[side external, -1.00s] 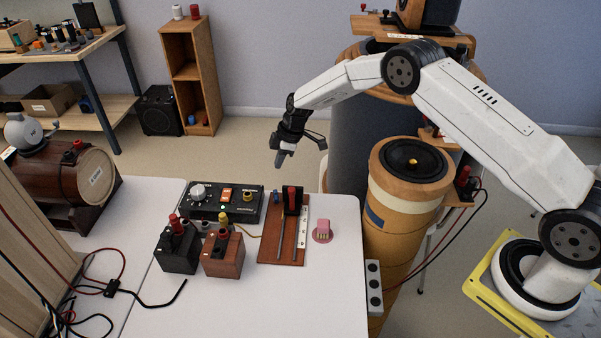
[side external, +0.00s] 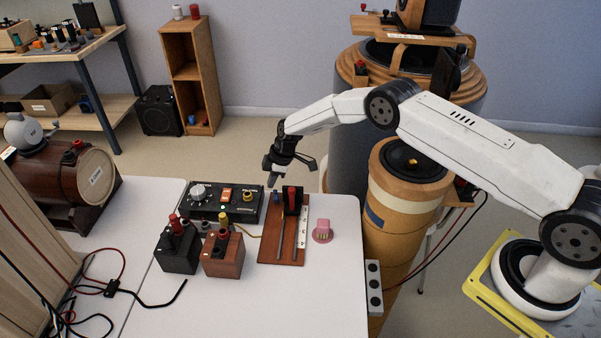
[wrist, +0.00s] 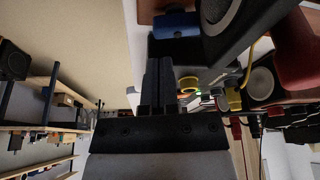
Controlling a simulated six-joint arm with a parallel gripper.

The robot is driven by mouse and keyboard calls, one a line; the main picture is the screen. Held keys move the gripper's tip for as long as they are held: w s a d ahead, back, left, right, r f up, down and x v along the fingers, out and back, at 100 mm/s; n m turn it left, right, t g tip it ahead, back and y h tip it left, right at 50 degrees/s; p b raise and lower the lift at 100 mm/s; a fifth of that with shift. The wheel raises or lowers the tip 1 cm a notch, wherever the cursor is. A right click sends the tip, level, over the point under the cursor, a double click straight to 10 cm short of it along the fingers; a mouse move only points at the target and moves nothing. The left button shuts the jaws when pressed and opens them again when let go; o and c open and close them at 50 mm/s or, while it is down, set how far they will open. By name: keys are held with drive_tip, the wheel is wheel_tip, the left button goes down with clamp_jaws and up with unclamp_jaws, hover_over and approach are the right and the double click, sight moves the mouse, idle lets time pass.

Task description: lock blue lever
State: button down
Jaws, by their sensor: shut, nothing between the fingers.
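The wooden board (side external: 272,258) lies on the white table with two long rods on it. The blue piece (side external: 277,198) sits at the far end of the left rod. In the wrist view the closed fingers (wrist: 158,72) are near the middle, and the blue piece (wrist: 177,25) is at the top. Whether the lever is locked is too small to tell.
A black control box (side external: 215,205) with a knob and orange switch is left of the board. A black block (side external: 178,250) and a brown block (side external: 223,257) stand in front of it. A pink piece (side external: 322,230) is to the right. A wooden-ringed column (side external: 408,195) stands beside the table.

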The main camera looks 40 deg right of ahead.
drive_tip(key=shift+x, duration=1.2)
drive_tip(key=shift+d, duration=0.1)
drive_tip(key=shift+s+d+m, duration=0.25)
drive_tip(key=shift+d+m, duration=0.25)
drive_tip(key=shift+m, duration=0.3)
drive_tip(key=shift+d, duration=0.1)
drive_tip(key=shift+d+f, duration=0.1)
drive_tip(key=shift+d, duration=0.05)
